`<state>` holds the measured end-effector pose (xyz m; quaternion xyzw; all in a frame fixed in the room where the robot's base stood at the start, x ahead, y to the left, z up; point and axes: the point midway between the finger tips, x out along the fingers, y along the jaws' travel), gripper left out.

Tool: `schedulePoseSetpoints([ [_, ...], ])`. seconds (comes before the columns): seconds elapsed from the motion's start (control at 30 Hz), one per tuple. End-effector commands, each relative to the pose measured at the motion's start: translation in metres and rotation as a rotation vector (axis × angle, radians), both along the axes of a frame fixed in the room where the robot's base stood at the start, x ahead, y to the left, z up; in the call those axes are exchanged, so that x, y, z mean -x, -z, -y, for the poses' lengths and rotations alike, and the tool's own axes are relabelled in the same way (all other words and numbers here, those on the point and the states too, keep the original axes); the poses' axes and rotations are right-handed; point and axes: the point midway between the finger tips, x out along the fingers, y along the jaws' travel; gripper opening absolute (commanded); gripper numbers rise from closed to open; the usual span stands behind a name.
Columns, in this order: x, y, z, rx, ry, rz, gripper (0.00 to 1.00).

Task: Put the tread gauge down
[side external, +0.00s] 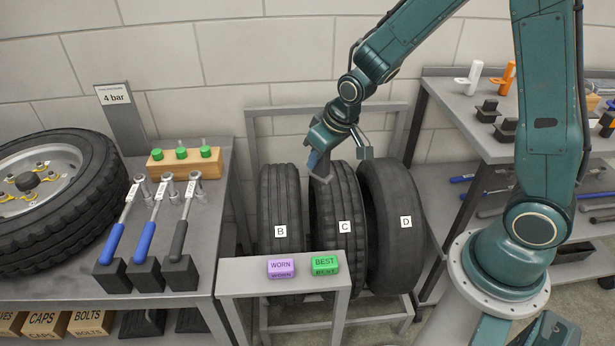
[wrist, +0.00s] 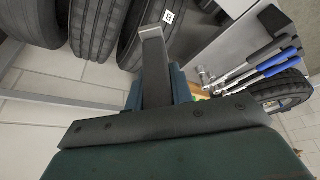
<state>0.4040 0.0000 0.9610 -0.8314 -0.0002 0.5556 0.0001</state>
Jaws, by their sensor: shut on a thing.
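My gripper (side external: 334,166) is just above the top of the tyre marked C (side external: 336,208), pointing down. It is shut on the tread gauge, which is mostly hidden by the fingers. A small blue piece (side external: 312,160) shows at the gripper's left side; I cannot tell for sure that it is part of the gauge. In the wrist view a dark finger (wrist: 154,62) with a pale tip reaches toward the tyres, and the gauge cannot be made out. I cannot tell whether the gripper touches tyre C.
Tyre B (side external: 277,205) and tyre D (side external: 390,215) flank tyre C in a grey rack. A low stand (side external: 283,291) in front holds WORN (side external: 281,268) and BEST (side external: 325,266) blocks. Wrenches (side external: 156,222) stand left. The right bench (side external: 452,88) holds white and orange tools and black holders.

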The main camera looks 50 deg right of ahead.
Motion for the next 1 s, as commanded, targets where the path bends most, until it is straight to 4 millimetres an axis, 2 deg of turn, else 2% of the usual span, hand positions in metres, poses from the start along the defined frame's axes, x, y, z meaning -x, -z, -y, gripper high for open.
schedulePoseSetpoints([
  [0.27, -0.002, 0.000, -0.003, 0.000, -0.011, 0.001, 0.00],
  [0.47, -0.015, 0.000, -0.025, -0.002, -0.092, -0.001, 0.00],
  [0.67, -0.038, -0.001, -0.076, -0.004, -0.272, -0.003, 0.00],
  [0.83, -0.054, -0.001, -0.133, -0.005, -0.465, -0.004, 0.00],
  [1.0, -0.061, -0.001, -0.185, -0.004, -0.639, -0.002, 0.00],
])
